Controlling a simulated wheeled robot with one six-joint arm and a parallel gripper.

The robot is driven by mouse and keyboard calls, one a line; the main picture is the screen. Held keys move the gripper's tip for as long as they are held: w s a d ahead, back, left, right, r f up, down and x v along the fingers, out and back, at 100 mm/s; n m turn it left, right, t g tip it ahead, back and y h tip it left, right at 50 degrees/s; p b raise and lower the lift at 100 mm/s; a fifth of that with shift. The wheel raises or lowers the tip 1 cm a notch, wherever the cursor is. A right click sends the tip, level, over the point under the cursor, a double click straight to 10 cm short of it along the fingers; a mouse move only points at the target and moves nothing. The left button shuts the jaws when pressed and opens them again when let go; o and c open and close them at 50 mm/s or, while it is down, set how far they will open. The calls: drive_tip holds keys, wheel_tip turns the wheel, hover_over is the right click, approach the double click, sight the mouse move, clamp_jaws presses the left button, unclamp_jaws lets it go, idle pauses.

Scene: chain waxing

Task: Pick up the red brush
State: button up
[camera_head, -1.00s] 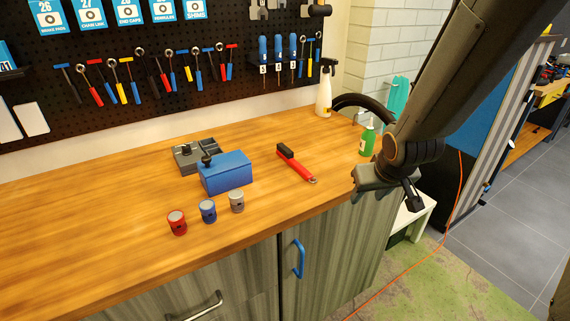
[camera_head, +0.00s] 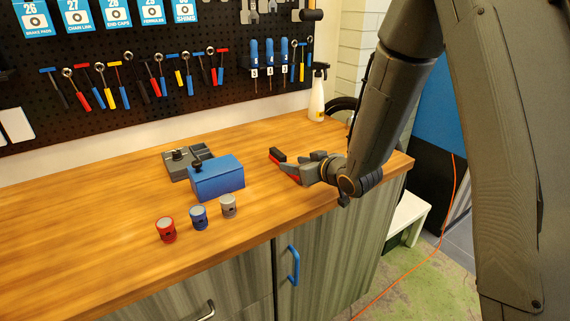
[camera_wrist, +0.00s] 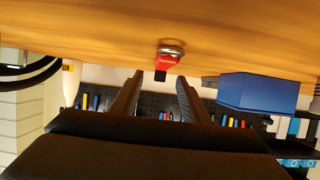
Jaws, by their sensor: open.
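The red brush (camera_head: 287,170) with its dark bristle block lies on the wooden workbench, right of the blue box. My gripper (camera_head: 308,168) is low over the bench, at the brush's right end, and hides much of the handle. In the wrist view the red brush (camera_wrist: 167,61) shows end-on, with its metal-ringed handle end nearest the camera. My gripper's two fingers (camera_wrist: 155,97) are apart with nothing between them, and the brush appears just beyond the gap. The wrist picture is upside down.
A blue box (camera_head: 217,178) with a grey tray (camera_head: 178,168) behind it stands left of the brush. Red, blue and grey cups (camera_head: 198,217) stand near the front edge. A spray bottle (camera_head: 317,95) stands at the back. The bench (camera_head: 90,215) is clear at left.

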drive_tip(key=shift+p+x, duration=0.75)
drive_tip(key=shift+x, duration=1.6)
drive_tip(key=shift+s+f, duration=0.1)
drive_tip(key=shift+f, duration=0.05)
clamp_jaws()
wheel_tip(320, 180, up, 18)
drive_tip(key=b, duration=0.2)
